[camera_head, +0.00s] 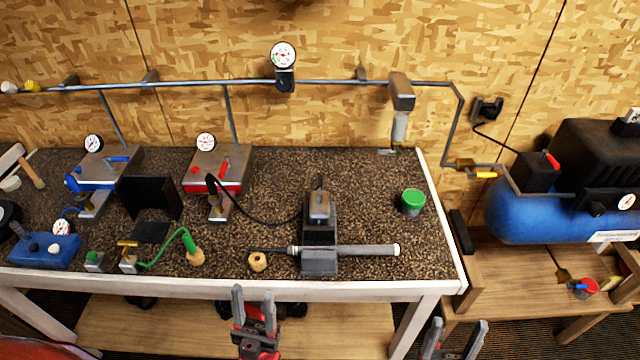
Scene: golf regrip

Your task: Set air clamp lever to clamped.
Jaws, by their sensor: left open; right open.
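The air clamp (319,237) is a dark vise with a grey cylinder on top, near the bench's front edge. A golf shaft with a grey grip (365,250) lies across it. A black hose runs from the clamp to a red-fronted box (216,170) with a gauge. A small red lever (225,166) stands tilted on that box; I cannot tell its setting or be sure it is the clamp lever. My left gripper (254,296) is open and empty before the bench's front edge, below the clamp. My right gripper (459,329) is open and empty, low, right of the bench.
A blue-fronted box (108,168) with a blue lever stands at the left. A green-lidded can (412,202) stands at the right. A green-handled air nozzle (190,243) and a cork-coloured ring (258,262) lie near the front. A blue compressor (530,217) sits on a side table.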

